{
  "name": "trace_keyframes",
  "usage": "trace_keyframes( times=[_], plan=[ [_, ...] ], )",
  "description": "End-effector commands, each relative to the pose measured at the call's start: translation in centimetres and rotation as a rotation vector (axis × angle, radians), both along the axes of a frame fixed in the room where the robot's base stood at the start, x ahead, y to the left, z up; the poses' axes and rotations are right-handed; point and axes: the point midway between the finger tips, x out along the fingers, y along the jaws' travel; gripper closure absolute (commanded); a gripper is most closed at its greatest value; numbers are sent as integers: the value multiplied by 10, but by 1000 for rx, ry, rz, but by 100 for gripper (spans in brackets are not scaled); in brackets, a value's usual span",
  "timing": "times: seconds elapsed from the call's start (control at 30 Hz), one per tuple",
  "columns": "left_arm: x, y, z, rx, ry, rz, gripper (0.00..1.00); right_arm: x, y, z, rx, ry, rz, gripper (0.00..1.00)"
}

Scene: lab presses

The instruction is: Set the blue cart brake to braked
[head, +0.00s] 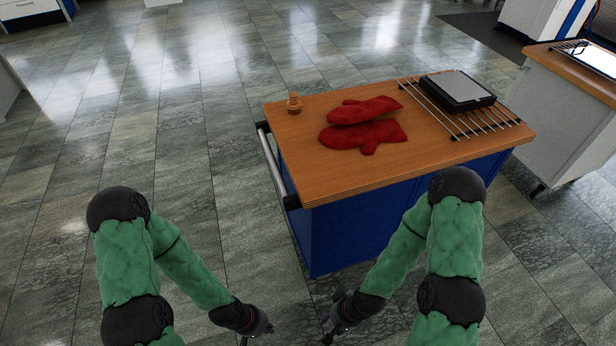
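The blue cart (345,226) stands ahead of me, slightly right of centre, with a wooden top and a grey push bar (271,165) on its left side. I cannot make out a brake lever or its setting; the cart's wheels are hidden. My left gripper (254,335) hangs low at the bottom edge, left of the cart's near corner. My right gripper (332,335) hangs just below that corner. Both appear apart from the cart. Their fingers are dark, small and partly cut off, so their opening is unclear.
A white cabinet (567,120) stands close on the right. The tiled floor on the left is clear.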

Motion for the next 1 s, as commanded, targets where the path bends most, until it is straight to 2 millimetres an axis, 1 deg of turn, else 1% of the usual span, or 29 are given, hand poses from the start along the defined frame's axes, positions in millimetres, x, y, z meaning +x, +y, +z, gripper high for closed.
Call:
trace_keyframes(
  times=[0.03,0.17,0.3,0.43,0.53,0.7,1.0],
  plan=[
    [0,0,8,0,0,0,100,0,0,8,0,0,0,60],
    [0,0,29,0,0,0,100,0,0,29,0,0,0,60],
    [0,0,57,0,-1,0,100,0,0,57,0,-1,0,60],
    [0,0,76,0,-1,0,100,0,0,76,0,-1,0,60],
    [0,0,79,0,-1,0,100,0,0,79,0,-1,0,60],
    [0,0,76,0,0,0,100,0,0,76,0,0,0,60],
    [0,0,76,0,0,0,100,0,0,76,0,0,0,60]
  ],
)
